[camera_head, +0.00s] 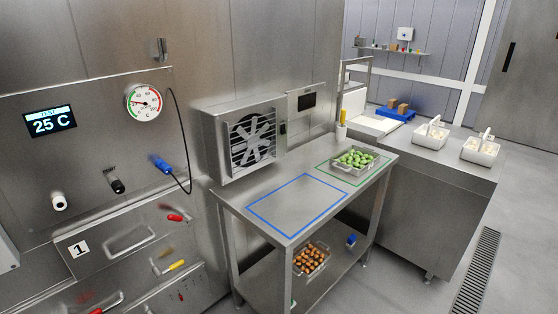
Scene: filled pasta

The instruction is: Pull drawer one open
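The drawer one front (103,262) is at the lower left, a steel panel in the left wall. It bears a white label with a black 1 (78,249) and a pale bar handle (130,238) to the right of the label. The front looks flush with the wall, with no gap visible. Neither of my grippers shows in the head view, and nothing touches the handle.
Above the drawer are a 25 C display (50,121), a dial gauge (145,103) and a blue plug (162,164) on a black cable. A steel table (240,205) stands to the right, holding a tray of green pieces (357,160). Floor on the far right is clear.

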